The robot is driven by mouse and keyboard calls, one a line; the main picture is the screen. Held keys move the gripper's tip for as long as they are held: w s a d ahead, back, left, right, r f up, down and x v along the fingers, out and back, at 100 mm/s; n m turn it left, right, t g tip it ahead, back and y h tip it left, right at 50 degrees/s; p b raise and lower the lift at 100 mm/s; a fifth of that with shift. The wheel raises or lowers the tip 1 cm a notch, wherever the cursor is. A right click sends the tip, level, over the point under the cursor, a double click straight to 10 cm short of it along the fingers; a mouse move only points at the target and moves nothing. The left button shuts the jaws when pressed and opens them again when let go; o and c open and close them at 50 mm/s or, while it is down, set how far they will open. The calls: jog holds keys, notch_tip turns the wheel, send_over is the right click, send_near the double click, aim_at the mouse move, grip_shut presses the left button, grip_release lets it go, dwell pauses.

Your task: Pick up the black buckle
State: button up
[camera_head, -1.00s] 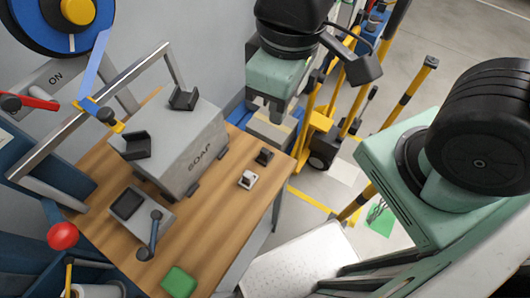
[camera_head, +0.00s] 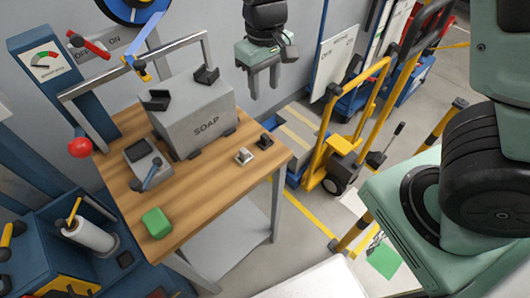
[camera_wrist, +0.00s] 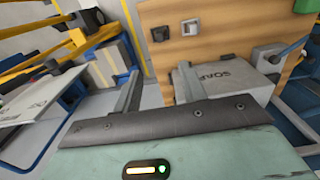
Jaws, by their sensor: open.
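The black buckle (camera_head: 265,141) lies on the wooden table (camera_head: 205,195) near its right edge. It also shows in the wrist view (camera_wrist: 160,34), near the table's edge and beyond my fingertips. A light grey or white buckle (camera_head: 244,156) lies next to it, and shows in the wrist view (camera_wrist: 190,27) too. My gripper (camera_head: 264,92) is open and empty. In the head view it appears above and beyond the buckle, apart from it, against the wall. In the wrist view its two fingers (camera_wrist: 160,72) stand apart with nothing between them.
A grey SOAP box (camera_head: 195,115) with black brackets stands on the table behind the buckles. A green block (camera_head: 157,222) and a small grey device (camera_head: 148,163) lie at the left. A yellow hand truck (camera_head: 345,140) stands to the right, past the table's edge.

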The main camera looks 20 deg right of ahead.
send_over(265, 135)
notch_tip(265, 135, down, 12)
jog(key=shift+w, duration=0.15)
jog(key=shift+f+p, duration=0.5)
jog(key=shift+f, duration=2.15)
jog(key=shift+s, duration=0.2)
grip_shut()
